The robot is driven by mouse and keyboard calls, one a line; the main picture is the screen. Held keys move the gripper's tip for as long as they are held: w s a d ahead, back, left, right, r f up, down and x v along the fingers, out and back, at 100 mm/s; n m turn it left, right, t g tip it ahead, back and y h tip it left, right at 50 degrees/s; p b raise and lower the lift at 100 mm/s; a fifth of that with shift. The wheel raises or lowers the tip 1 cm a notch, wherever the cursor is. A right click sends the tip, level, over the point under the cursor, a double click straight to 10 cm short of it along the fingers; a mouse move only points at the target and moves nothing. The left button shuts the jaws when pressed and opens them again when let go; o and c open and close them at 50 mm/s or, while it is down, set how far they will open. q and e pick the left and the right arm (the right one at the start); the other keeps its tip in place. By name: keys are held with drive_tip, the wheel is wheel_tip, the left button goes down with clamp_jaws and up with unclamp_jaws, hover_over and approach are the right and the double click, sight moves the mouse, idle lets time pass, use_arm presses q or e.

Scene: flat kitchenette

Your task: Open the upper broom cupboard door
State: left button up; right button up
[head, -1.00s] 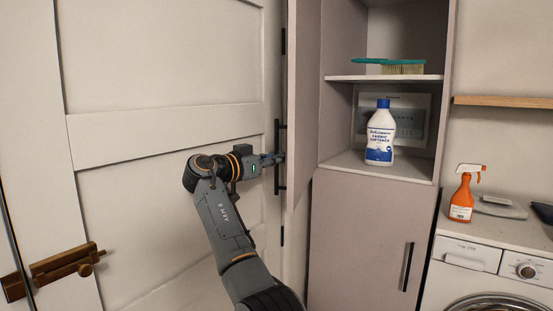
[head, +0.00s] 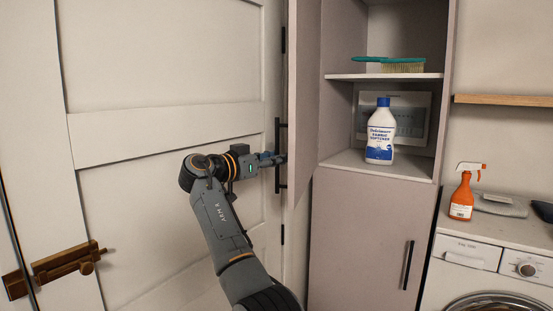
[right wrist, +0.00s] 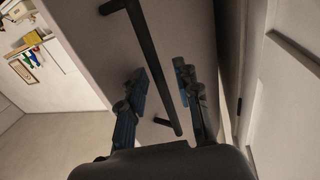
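The upper broom cupboard door (head: 304,100) stands wide open, seen at a steep angle at the left of the cupboard. Its dark bar handle (head: 278,135) is on the outer face, towards the room door. My right gripper (head: 277,159) is at the handle's middle in the head view. In the right wrist view, the handle (right wrist: 150,55) runs slantwise between the two fingers of my right gripper (right wrist: 163,80). The fingers are apart, with visible gaps beside the bar, so it is not clamped. My left gripper is out of view.
Inside the open cupboard are a white-and-blue bottle (head: 380,135) and a green brush (head: 402,65). The lower cupboard door (head: 355,240) is shut. A panelled room door (head: 165,130) stands close on the left. A washing machine (head: 500,275) and orange spray bottle (head: 462,195) are on the right.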

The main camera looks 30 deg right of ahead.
drive_tip(key=s+a, duration=0.1)
drive_tip(key=a, duration=1)
drive_tip(key=shift+s+a, duration=0.25)
drive_tip(key=shift+s, duration=0.1)
